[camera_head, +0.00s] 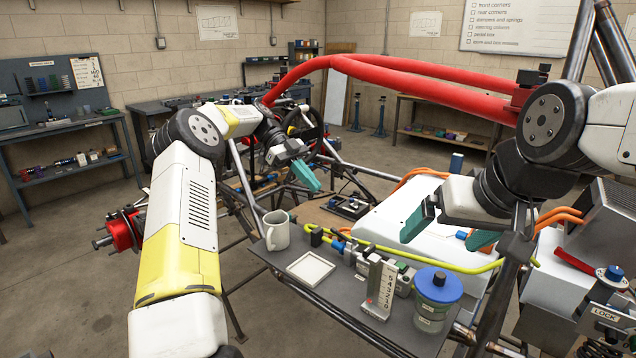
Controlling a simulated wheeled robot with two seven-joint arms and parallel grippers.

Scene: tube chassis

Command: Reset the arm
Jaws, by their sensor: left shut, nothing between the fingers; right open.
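My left arm (185,205) comes up from the lower left and bends over at the top. My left gripper (306,178) has teal fingers, is shut and empty, and hangs in the air above and behind the white mug. My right arm (547,125) comes in from the right edge. My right gripper (450,232) is open, its two teal fingers apart and nothing between them. It is above the white casing and the yellow hose of the chassis.
A grey shelf on the chassis (345,320) holds a white mug (276,231), a white square tray (311,269), a numbered gauge block (381,288) and a blue-lidded jar (436,298). A red tube (420,85) arches behind both grippers. Workbenches line the walls.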

